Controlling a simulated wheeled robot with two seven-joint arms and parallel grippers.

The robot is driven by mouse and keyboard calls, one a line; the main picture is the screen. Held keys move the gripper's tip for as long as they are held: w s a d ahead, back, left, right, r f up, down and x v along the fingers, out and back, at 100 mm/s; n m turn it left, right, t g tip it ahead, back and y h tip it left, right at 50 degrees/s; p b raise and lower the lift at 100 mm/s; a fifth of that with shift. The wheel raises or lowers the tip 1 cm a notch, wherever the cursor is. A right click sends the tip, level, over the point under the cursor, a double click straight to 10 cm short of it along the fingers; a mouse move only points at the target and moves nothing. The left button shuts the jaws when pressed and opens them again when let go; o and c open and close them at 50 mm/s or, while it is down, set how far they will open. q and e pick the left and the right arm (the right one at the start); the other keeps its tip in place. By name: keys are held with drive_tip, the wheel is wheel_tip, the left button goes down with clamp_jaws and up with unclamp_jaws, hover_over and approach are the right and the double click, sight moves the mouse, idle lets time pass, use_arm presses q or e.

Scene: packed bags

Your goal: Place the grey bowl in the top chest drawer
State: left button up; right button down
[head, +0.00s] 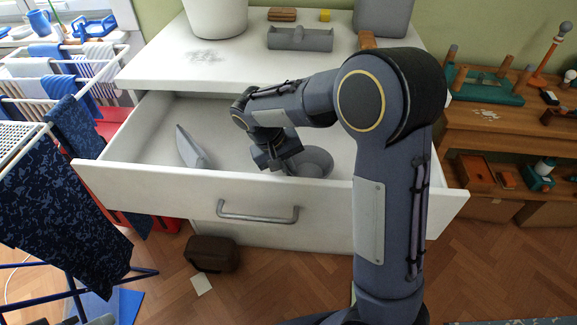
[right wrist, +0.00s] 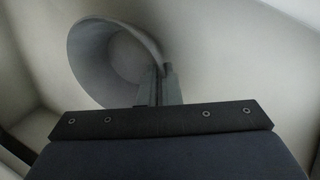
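The top chest drawer (head: 130,172) is pulled open. The grey bowl (head: 318,160) is inside it, right of the drawer's middle and partly hidden by my right gripper. My right gripper (head: 278,163) reaches down into the drawer at the bowl's left side. In the right wrist view the bowl (right wrist: 108,58) shows its open hollow, and the two close-set fingers (right wrist: 158,85) meet at its rim, apparently pinching it. Whether the bowl rests fully on the drawer floor is hard to tell. My left gripper is not in view.
A grey wedge-shaped object (head: 192,148) lies in the drawer's left part. A drying rack (head: 60,100) stands left; a brown bag (head: 212,253) lies on the floor.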

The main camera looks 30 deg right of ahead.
drive_tip(key=c, duration=1.6)
unclamp_jaws()
drive_tip(key=shift+f, duration=0.1)
drive_tip(key=shift+r, duration=0.35)
drive_tip(key=p+v, duration=0.2)
drive_tip(key=v, duration=0.9)
drive_tip(key=shift+a+r, duration=0.15)
drive_tip(key=shift+r, duration=0.15)
